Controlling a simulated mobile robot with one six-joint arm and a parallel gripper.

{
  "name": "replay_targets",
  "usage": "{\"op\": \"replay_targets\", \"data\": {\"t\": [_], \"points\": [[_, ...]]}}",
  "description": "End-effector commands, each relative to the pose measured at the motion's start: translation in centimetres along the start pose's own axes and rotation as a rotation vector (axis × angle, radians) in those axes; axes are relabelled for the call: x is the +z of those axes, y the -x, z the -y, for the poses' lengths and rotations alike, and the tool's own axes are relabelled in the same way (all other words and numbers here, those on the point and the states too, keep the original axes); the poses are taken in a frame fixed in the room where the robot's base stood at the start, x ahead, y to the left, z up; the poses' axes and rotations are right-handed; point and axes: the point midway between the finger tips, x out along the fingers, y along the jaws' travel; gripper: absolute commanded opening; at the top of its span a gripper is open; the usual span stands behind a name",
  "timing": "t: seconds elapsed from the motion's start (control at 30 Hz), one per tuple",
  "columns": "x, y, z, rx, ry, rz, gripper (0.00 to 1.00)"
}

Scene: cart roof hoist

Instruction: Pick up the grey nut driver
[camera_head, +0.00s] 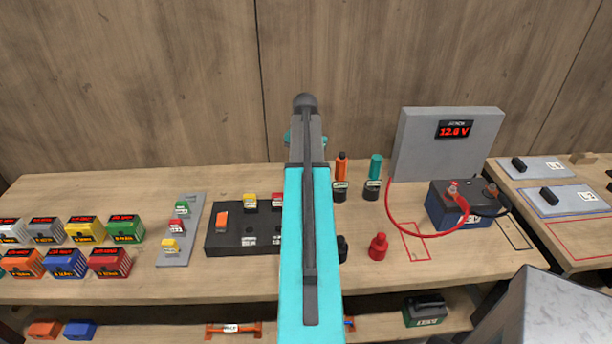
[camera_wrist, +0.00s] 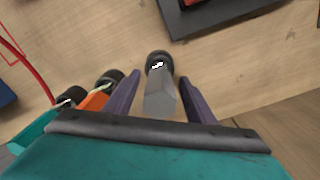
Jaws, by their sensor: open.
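The grey nut driver (camera_wrist: 160,98) shows in the wrist view, its grey handle pointing toward the camera and its far end at a black holder (camera_wrist: 157,58) with a small label. My gripper (camera_wrist: 160,80) is open, with one dark finger on each side of the grey handle. Gaps show on both sides, and I cannot tell whether either finger touches it. In the head view my arm hides the grey nut driver and my gripper.
An orange driver (camera_head: 341,167) and a teal driver (camera_head: 376,166) stand in black holders close beside the grey one. A black tray (camera_head: 225,242) lies left of my arm. A battery (camera_head: 462,205) with red and black cables stands at right.

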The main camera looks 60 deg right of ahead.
Motion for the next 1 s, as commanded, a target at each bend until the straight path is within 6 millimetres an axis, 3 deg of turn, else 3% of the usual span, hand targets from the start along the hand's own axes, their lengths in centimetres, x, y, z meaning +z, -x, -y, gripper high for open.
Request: {"op": "replay_targets", "data": {"t": [0.2,0.5,1.0], "points": [[0.02,0.01,0.03,0.000,0.000,0.000,0.50],[0.03,0.02,0.08,-0.001,0.001,0.000,0.00],[0.02,0.77,0.16,-0.002,0.002,-0.001,0.00]]}}
